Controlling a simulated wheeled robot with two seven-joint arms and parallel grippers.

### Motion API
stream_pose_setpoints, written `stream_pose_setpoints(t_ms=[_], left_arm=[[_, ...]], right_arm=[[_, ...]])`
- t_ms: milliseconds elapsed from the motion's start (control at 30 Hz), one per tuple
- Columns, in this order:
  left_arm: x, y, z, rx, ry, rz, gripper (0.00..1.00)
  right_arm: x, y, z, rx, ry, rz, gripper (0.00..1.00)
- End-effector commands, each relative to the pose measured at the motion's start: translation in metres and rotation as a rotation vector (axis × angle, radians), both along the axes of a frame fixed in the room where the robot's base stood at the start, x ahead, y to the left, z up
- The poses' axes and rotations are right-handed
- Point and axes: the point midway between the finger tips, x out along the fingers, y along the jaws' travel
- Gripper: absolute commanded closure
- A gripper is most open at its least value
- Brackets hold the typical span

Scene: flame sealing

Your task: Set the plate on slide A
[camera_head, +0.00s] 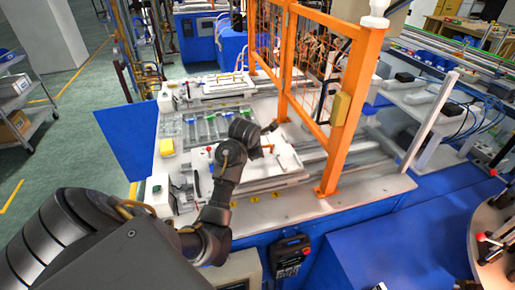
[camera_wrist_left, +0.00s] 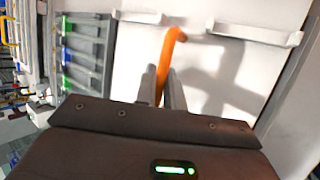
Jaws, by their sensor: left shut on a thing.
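My left gripper (camera_head: 268,147) is over the white plate-like surface (camera_head: 287,158) on the workbench. In the left wrist view its two fingers (camera_wrist_left: 162,88) are shut on an orange bent handle (camera_wrist_left: 174,42). Behind the handle lies the broad white surface (camera_wrist_left: 215,85), with white raised bars (camera_wrist_left: 250,32) near its far edge. I cannot tell whether the handle is fixed to this surface, or whether it touches anything below. Metal rails (camera_head: 275,183) run along the near side of the white surface. No label marking slide A is readable. My right gripper is not in view.
An orange mesh guard frame (camera_head: 335,105) stands upright just right of the work area. A tray with green and blue parts (camera_head: 205,128) lies behind and left. A black control box (camera_head: 289,257) hangs in front.

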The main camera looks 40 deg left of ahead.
Motion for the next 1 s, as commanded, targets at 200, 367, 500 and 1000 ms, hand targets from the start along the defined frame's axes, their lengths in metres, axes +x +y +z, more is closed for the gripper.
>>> stream_pose_setpoints(t_ms=[200, 367, 500, 1000], left_arm=[[0.0002, 0.0000, -0.0006, 0.001, -0.002, 0.000, 1.00], [0.0001, -0.0001, -0.0026, 0.001, -0.001, 0.000, 1.00], [-0.0001, -0.0001, -0.0038, 0.000, 0.000, 0.000, 1.00], [-0.0002, -0.0003, -0.0045, -0.001, 0.002, 0.000, 0.64]], right_arm=[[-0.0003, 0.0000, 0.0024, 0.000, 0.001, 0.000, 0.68], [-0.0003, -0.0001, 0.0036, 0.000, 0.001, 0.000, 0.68], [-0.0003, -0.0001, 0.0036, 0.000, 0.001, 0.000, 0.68], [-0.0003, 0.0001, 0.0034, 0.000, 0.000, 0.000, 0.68]])
